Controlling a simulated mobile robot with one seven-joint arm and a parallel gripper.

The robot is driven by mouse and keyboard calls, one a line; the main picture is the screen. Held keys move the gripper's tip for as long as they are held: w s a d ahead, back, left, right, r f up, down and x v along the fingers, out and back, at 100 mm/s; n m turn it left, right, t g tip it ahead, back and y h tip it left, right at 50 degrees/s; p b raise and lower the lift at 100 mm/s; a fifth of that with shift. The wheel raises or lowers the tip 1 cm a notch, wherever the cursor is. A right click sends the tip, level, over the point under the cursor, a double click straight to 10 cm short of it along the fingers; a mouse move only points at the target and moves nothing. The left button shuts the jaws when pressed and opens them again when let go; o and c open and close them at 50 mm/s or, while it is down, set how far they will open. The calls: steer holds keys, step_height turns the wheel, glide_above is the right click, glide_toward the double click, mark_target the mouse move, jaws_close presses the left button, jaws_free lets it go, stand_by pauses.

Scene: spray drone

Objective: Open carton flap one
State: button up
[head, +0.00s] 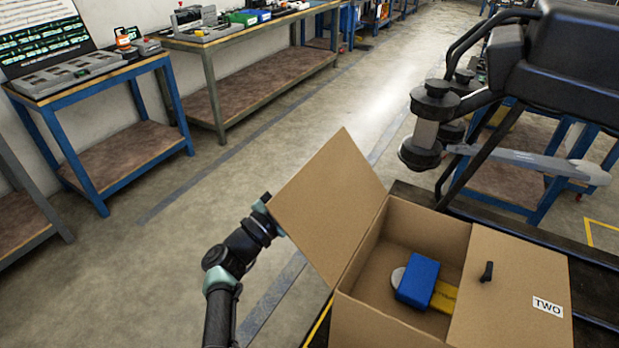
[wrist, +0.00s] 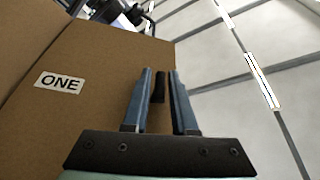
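An open-topped cardboard carton (head: 400,240) stands at the lower right of the head view. Flap one (head: 328,205) is raised and leans up and out at the carton's left side. Its "ONE" label (wrist: 59,82) shows in the wrist view. My gripper (wrist: 160,75) is at this flap's outer face, mostly hidden behind it in the head view. The fingers stand apart, with the flap's small black handle (wrist: 158,86) between them and a gap showing on its right. Flap two (head: 515,290), labelled "TWO", lies closed and has a black handle (head: 487,271).
A blue box (head: 418,279), a yellow item (head: 444,296) and a partly hidden pale round item lie in the carton. A large dark drone (head: 560,60) stands behind the carton. Workbenches (head: 110,75) line the left wall. The floor left of the carton is clear.

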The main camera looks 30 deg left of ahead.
steer(key=shift+o, duration=1.1)
steer(key=shift+s, duration=0.1)
steer(key=v, duration=1.2)
steer(key=shift+s, duration=0.35)
steer(key=shift+a+f, duration=0.15)
